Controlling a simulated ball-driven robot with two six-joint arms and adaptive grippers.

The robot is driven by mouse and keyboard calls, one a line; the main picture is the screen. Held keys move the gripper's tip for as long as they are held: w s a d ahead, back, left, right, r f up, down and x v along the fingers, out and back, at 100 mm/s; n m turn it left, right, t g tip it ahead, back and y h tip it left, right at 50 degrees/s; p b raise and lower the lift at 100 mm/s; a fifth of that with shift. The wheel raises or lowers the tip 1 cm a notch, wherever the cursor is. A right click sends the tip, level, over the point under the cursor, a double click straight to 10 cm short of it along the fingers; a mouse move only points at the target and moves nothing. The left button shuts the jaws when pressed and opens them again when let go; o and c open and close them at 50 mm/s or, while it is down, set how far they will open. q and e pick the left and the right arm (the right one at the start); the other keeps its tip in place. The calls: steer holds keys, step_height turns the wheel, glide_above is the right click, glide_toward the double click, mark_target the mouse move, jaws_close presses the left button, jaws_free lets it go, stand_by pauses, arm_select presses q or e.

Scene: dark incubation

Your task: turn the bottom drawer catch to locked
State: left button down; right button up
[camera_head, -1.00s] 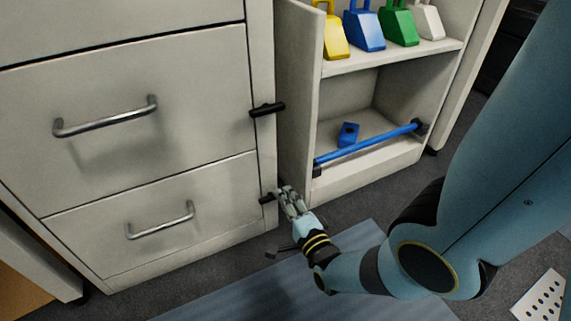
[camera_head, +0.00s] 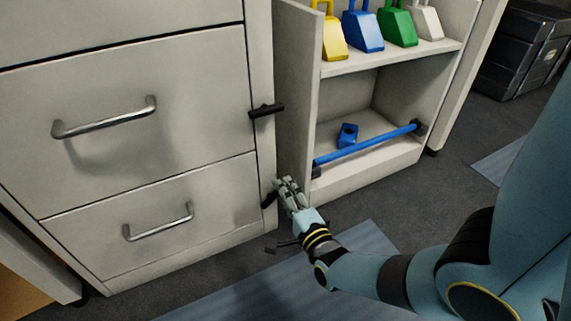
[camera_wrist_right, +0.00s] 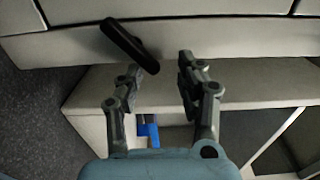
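The bottom drawer (camera_head: 85,242) is shut, with a metal bar handle (camera_head: 160,224). Its black catch (camera_head: 269,200) sits on the cabinet's right edge post and stands at a slant, partly hidden by my right gripper. In the right wrist view the catch (camera_wrist_right: 128,45) is a dark slanting bar. My right gripper (camera_head: 282,184) is at the catch. In the wrist view the right gripper's fingers (camera_wrist_right: 160,66) are apart, with the catch's near end close to the left finger; I cannot tell if they touch. My left gripper is out of view.
The drawer above has its own black catch (camera_head: 266,110), lying about level. Right of the drawers is an open shelf unit with colored scoops (camera_head: 362,30), a blue bar (camera_head: 368,146) and a small blue block (camera_head: 347,135). A blue-grey mat (camera_head: 370,245) lies on the floor.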

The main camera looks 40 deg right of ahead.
step_height(320, 180, up, 7)
steer(key=shift+r, duration=0.2)
stand_by(0.5)
